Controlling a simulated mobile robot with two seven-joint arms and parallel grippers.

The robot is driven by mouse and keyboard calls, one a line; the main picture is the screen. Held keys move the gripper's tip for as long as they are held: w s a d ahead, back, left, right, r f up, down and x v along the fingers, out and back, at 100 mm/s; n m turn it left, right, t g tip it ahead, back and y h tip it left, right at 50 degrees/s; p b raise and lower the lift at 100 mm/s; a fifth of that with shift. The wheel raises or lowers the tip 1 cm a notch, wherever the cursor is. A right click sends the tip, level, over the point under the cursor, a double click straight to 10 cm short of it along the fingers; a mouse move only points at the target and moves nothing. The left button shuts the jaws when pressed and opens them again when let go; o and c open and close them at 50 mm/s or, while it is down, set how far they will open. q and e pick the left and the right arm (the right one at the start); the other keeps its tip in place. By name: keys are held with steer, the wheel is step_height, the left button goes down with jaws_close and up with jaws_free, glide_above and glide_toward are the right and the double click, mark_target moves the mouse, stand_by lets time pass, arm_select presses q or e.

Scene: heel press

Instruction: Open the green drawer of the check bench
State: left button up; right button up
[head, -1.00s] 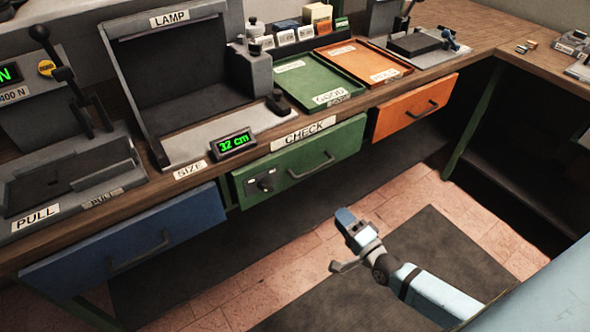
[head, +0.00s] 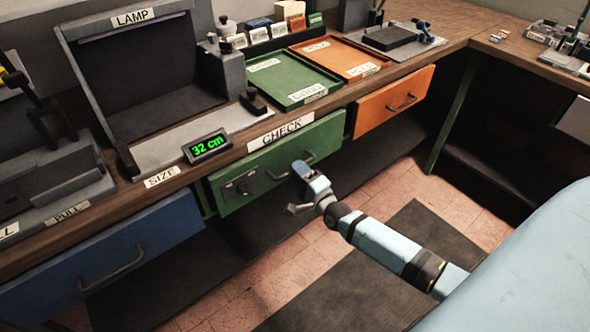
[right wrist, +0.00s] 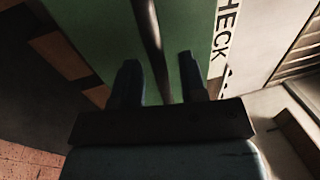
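The green drawer (head: 230,200) is under the bench top, below the CHECK label (head: 281,133), and its front looks flush with the bench. Its dark bar handle (head: 278,174) is on the front, partly hidden by my right gripper (head: 300,170). In the right wrist view, the two fingers of my right gripper (right wrist: 160,78) are apart, with the handle bar (right wrist: 150,42) running between them and a gap on each side. The green drawer front (right wrist: 100,30) lies beyond. I cannot tell whether the fingers touch the bar. My left gripper is not in view.
A dark latch-like fitting (head: 240,187) sits on the drawer front left of the handle. A blue drawer (head: 100,262) is to the left, an orange drawer (head: 392,103) to the right. The floor (head: 235,290) in front of the green drawer is clear except for a dark mat (head: 330,290).

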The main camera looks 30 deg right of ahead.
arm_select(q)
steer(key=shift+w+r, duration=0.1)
arm_select(e)
steer(key=shift+x, duration=0.8)
jaws_close()
steer(key=shift+s, duration=0.1)
